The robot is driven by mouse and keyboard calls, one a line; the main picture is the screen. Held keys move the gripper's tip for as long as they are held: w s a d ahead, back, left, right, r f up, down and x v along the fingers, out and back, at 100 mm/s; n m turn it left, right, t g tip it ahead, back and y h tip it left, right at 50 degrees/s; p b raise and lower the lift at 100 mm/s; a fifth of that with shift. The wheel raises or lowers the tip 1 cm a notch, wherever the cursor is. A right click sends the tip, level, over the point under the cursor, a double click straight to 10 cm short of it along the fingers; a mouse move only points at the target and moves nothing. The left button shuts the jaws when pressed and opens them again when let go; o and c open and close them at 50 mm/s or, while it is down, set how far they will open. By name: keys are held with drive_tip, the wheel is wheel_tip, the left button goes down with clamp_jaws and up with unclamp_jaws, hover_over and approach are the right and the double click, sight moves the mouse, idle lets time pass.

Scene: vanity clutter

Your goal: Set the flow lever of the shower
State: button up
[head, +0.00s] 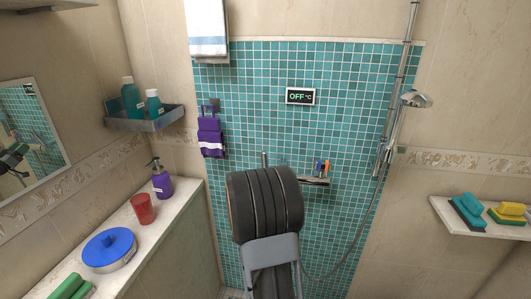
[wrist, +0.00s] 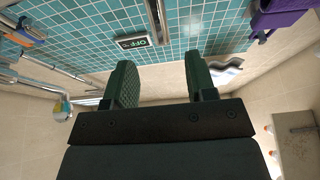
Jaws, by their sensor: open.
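The shower's display (head: 301,96) reads OFF °C on the teal tiled wall; it also shows upside down in the wrist view (wrist: 132,42). A thin upright metal bar (head: 265,159), which looks like the flow lever, shows just above my arm in the head view. In the wrist view a metal bar (wrist: 155,20) lies at the top, beyond the space between my fingers. My gripper (wrist: 160,78) is open with nothing between its two green fingers. The gap to the bar is hard to judge. My arm hides the gripper and the lever's lower part in the head view.
A small shelf (head: 314,181) with brushes is right of my arm. The hand shower (head: 416,99) and its hose hang further right. A ledge with a purple bottle (head: 161,181) and red cup (head: 144,209) runs along the left wall.

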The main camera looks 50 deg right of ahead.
sight(265, 152)
drive_tip(key=p+x, duration=0.3)
drive_tip(key=x, duration=0.8)
